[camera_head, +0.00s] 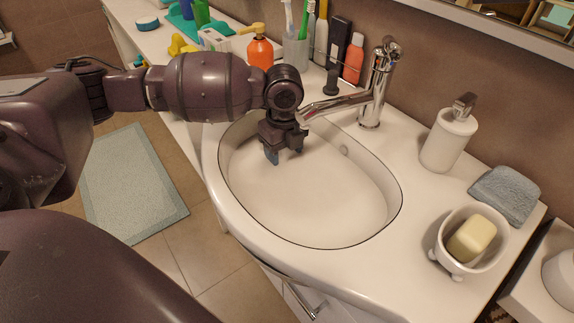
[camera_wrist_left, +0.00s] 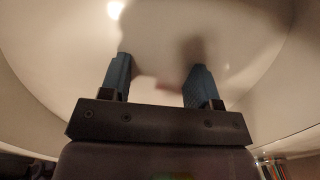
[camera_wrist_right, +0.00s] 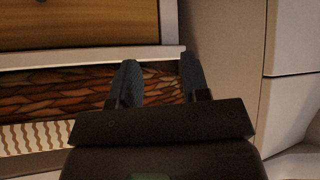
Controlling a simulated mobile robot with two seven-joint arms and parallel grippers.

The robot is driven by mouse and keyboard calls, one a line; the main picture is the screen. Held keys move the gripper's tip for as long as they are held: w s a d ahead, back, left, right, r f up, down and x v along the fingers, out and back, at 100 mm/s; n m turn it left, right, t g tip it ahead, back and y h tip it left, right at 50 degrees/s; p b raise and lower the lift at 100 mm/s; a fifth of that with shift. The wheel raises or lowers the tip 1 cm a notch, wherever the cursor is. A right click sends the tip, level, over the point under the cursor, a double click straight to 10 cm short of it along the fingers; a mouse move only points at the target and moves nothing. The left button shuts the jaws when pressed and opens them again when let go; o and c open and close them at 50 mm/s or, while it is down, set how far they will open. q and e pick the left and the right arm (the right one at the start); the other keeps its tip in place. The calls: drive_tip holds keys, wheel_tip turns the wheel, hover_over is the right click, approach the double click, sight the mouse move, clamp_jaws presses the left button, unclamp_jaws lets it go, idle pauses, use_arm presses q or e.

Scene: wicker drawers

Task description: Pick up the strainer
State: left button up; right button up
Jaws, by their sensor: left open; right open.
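I cannot make out a strainer in any view. The white oval sink basin (camera_head: 320,215) looks empty where it shows; part of it is hidden behind my left arm. My left gripper (camera_head: 283,156) is inside the basin at its far left, pointing down, below the faucet spout. In the left wrist view its blue fingers (camera_wrist_left: 158,72) are apart with nothing between them, over the pale basin surface. My right gripper (camera_wrist_right: 160,75) is open and empty, in front of a wicker drawer front (camera_wrist_right: 60,95). It is not in the head view.
A chrome faucet (camera_head: 372,90) stands right beside my left gripper. Bottles, including an orange one (camera_head: 260,52), crowd the back of the counter. A white soap dispenser (camera_head: 449,138), grey cloth (camera_head: 505,195) and soap dish (camera_head: 440,250) sit at the right.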

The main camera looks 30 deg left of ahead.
use_arm(q)
drive_tip(key=shift+f, duration=0.5)
drive_tip(key=shift+r, duration=0.15)
drive_tip(key=shift+c, duration=0.4)
drive_tip(key=c, duration=0.9)
drive_tip(key=shift+c, duration=0.2)
